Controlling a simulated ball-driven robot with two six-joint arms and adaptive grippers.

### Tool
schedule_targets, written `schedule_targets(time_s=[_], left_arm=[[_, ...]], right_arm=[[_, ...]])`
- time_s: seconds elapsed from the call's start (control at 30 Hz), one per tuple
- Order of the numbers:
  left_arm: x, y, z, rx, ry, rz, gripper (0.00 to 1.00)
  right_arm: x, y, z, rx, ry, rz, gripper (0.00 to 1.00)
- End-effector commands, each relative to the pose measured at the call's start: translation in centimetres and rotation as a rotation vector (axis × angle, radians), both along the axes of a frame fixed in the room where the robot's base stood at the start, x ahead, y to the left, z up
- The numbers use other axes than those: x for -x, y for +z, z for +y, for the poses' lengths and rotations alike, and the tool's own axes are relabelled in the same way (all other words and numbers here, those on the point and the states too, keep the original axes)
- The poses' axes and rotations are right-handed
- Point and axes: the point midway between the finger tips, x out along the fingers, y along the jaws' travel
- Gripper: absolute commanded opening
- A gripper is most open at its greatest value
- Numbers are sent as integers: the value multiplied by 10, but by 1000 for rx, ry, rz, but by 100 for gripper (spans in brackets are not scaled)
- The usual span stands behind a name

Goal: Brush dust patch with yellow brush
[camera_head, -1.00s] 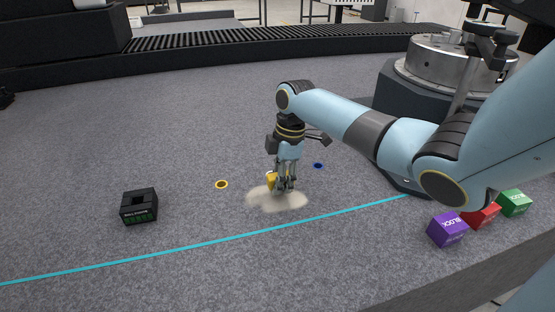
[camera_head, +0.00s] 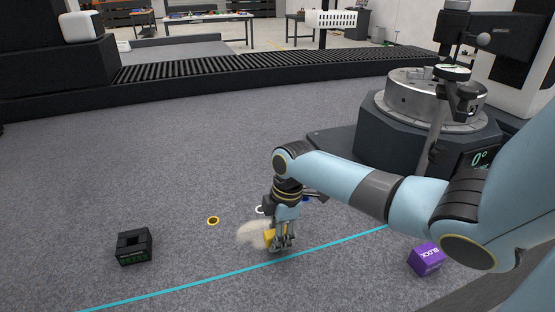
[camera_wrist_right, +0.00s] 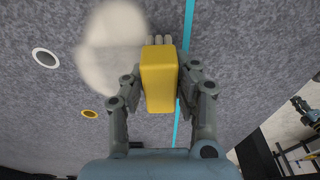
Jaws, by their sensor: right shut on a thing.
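My right gripper (camera_head: 281,242) is shut on the yellow brush (camera_head: 268,236), pointing down at the granite bed. In the right wrist view the yellow brush (camera_wrist_right: 159,78) sits between the two fingers, with pale bristles at its far end. The pale dust patch (camera_head: 252,232) lies on the grey granite to the left of the brush. It also shows in the right wrist view (camera_wrist_right: 108,48), where the brush overlaps its right edge. I cannot tell whether the bristles touch the surface. My left gripper is not in view.
A black box with a square opening (camera_head: 134,246) stands at the left. A yellow ring (camera_head: 213,221) and a white ring (camera_head: 260,210) mark the granite. A cyan line (camera_head: 200,287) crosses in front. A purple block (camera_head: 427,259) lies right. A round metal table (camera_head: 432,97) stands behind.

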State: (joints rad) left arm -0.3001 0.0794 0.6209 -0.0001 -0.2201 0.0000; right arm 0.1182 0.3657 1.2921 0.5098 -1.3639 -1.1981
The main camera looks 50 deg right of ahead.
Motion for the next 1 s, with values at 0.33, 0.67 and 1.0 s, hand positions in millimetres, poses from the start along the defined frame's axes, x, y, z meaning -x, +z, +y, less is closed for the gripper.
schedule_targets(time_s=[0.33, 0.67, 1.0], left_arm=[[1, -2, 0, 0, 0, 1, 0], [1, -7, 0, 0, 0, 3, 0], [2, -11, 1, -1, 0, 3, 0]], right_arm=[[0, -3, 0, 0, 0, 0, 0], [0, -11, 0, 0, 0, 0, 0], [-6, -14, -3, 0, 0, -1, 0]])
